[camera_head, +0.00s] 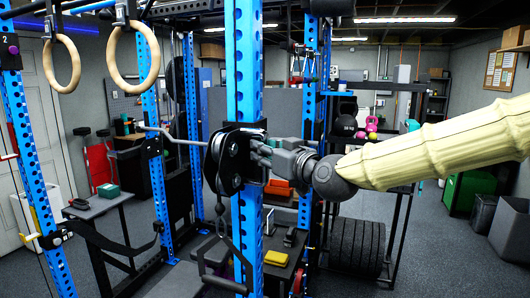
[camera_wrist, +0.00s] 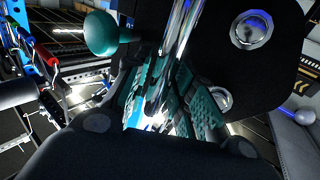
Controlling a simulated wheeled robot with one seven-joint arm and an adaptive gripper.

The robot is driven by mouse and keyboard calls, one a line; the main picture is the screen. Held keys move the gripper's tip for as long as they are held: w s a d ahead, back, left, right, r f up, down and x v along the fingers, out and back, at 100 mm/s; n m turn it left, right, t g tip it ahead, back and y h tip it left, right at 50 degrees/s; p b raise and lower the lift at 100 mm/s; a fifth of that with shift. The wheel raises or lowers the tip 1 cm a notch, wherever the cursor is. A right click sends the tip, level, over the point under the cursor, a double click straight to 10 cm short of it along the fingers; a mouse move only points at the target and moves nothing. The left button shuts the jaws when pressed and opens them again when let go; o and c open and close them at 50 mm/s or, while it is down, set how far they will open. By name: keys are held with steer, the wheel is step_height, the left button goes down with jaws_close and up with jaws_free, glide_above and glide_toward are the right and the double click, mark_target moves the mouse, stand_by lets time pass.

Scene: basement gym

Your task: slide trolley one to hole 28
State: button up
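A black trolley (camera_head: 224,166) with round pulley wheels sits on the blue perforated upright (camera_head: 245,75) in the middle of the head view, about mid-height. I cannot read a trolley label or hole numbers. My gripper (camera_head: 264,154) is at the trolley's right side, coming in from the right. In the wrist view, the teal finger pads of my gripper (camera_wrist: 172,98) lie on either side of a chrome bar (camera_wrist: 184,35), close to a black plate (camera_wrist: 235,75). Whether the pads press on the bar is unclear. A teal knob (camera_wrist: 101,33) stands left of the bar.
A cable handle (camera_head: 218,262) hangs below the trolley. Wooden rings (camera_head: 140,62) hang at upper left. Another blue upright (camera_head: 308,110) stands behind my gripper. A tyre (camera_head: 355,247) and a dumbbell rack (camera_head: 403,215) are behind my arm. Open floor (camera_head: 450,260) lies at right.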

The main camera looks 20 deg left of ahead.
steer(key=shift+o, duration=0.7)
steer(key=shift+d, duration=0.1)
steer(key=v, duration=1.2)
steer(key=shift+f, duration=0.1)
